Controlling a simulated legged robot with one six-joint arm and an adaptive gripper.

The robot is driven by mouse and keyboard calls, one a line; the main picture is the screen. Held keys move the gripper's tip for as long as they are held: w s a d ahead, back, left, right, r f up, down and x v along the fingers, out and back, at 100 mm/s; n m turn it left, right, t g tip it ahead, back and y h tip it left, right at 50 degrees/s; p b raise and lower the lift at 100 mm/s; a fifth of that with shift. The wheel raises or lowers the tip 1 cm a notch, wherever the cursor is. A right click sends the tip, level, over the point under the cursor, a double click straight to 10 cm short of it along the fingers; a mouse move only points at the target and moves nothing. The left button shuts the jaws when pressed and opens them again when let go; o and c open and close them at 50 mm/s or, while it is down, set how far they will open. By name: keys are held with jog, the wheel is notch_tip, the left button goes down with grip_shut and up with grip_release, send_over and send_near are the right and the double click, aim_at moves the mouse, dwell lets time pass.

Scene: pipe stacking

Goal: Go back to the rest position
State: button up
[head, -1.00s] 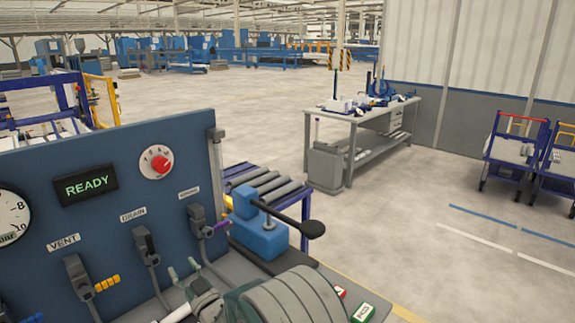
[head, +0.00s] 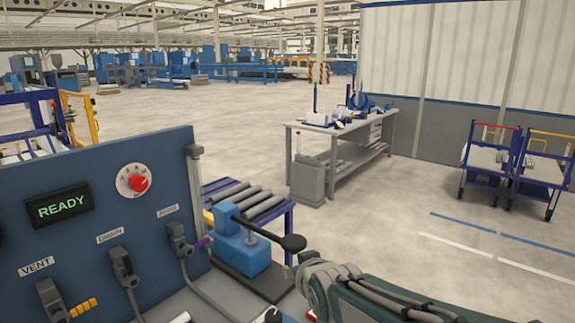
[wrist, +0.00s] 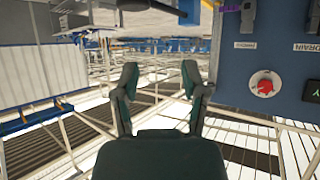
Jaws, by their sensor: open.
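My gripper (wrist: 160,82) shows in the wrist view with its two dark fingers spread apart and nothing between them. The wrist picture looks turned upside down. My arm (head: 375,297) shows in the head view at the lower right, beside the blue clamp-like device. The gripper's fingers cannot be made out in the head view. The blue control panel (head: 105,222) stands at the left and reads READY; it also shows at the right of the wrist view (wrist: 268,50), apart from the fingers.
A blue device with a black-knobbed lever (head: 243,245) sits right of the panel. Behind it is a roller rack (head: 247,198). A grey workbench (head: 322,130) stands farther back, with trolleys (head: 510,165) at the right. Open floor lies between them.

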jog(key=s+d+f+m+g+h, duration=0.1)
jog(key=s+d+g, duration=0.2)
jog(key=s+d, duration=0.3)
jog(key=s+d+f+m+g+h, duration=0.2)
jog(key=s+d, duration=0.5)
jog(key=s, duration=1)
jog(key=shift+s+m+g, duration=0.15)
jog(key=shift+m+g, duration=0.15)
jog(key=shift+g, duration=0.2)
